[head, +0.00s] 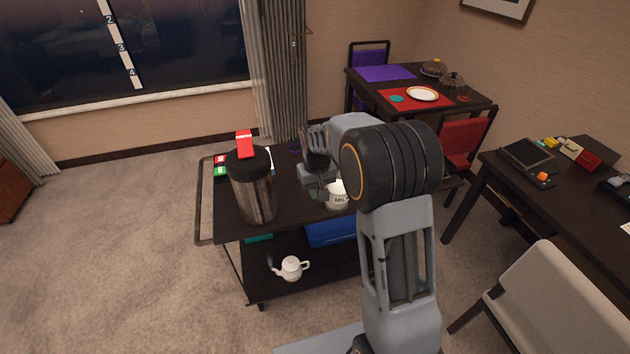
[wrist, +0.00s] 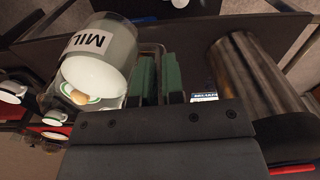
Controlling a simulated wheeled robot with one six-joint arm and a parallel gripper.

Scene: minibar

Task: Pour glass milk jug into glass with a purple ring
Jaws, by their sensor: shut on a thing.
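The glass milk jug (head: 338,196) is at the right part of the black cart, partly hidden behind my arm. Its white MILK label shows in the head view, where it looks about upright. In the wrist view the jug (wrist: 112,45) fills the upper left, with white milk inside. My gripper (wrist: 160,75) is shut on the jug's handle, its green-padded fingers beside the jug body. In the head view my gripper (head: 319,188) is just left of the jug. A small purple spot (head: 295,147) at the cart's far edge may be the purple-ringed glass; it is too small to tell.
A tall metal canister (head: 252,187) with a black lid and a red box (head: 244,144) stands left on the cart (head: 232,222). Small red and green boxes (head: 220,171) lie beside it. A white teapot (head: 290,268) is on the lower shelf. A set dining table (head: 470,99) stands behind.

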